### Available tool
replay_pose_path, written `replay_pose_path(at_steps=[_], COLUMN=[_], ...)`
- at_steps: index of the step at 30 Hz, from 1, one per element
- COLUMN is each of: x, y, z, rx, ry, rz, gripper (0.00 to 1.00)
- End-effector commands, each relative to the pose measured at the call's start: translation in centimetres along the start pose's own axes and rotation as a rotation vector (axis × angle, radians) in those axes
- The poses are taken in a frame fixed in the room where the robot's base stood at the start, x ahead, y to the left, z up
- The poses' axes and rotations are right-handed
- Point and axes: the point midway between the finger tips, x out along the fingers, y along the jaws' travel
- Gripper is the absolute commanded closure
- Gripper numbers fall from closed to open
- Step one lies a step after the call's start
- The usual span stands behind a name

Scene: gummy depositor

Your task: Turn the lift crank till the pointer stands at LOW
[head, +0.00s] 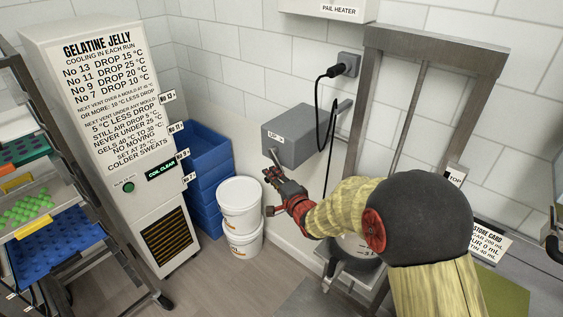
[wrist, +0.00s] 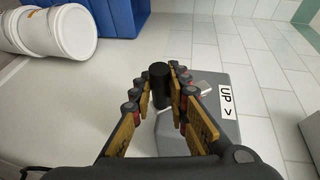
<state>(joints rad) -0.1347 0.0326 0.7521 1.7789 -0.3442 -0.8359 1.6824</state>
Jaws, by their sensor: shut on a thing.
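The lift crank's grey box (head: 298,135) is on the wall in the head view. Its "UP >" label (wrist: 227,101) faces me in the wrist view. A short crank arm (head: 275,158) reaches down from the box's front towards my gripper (head: 272,188). In the wrist view the black crank handle (wrist: 159,82) stands between the fingers of my gripper (wrist: 160,92), which is shut on it. A "TOP" plate (head: 454,176) is on the lift frame (head: 366,90). I cannot make out the pointer or a LOW mark; my arm covers much of the lift's lower part.
Two stacked white pails (head: 240,205) stand left of my gripper, by blue crates (head: 207,155). A white cooling cabinet (head: 120,215) and a tray rack (head: 75,190) are farther left. A black cable (head: 318,120) hangs from the socket beside the box.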

Motion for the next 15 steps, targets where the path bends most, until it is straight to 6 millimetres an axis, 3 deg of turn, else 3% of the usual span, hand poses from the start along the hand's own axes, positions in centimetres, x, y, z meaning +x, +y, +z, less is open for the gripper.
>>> replay_pose_path(at_steps=[2,15], x=[-0.2,-2.3], y=[0.9,-1.9], z=[-0.1,-1.6], rx=[0.005,0.006], ry=[0.004,0.007], rz=[0.017,0.006], gripper=[1.00,1.00])
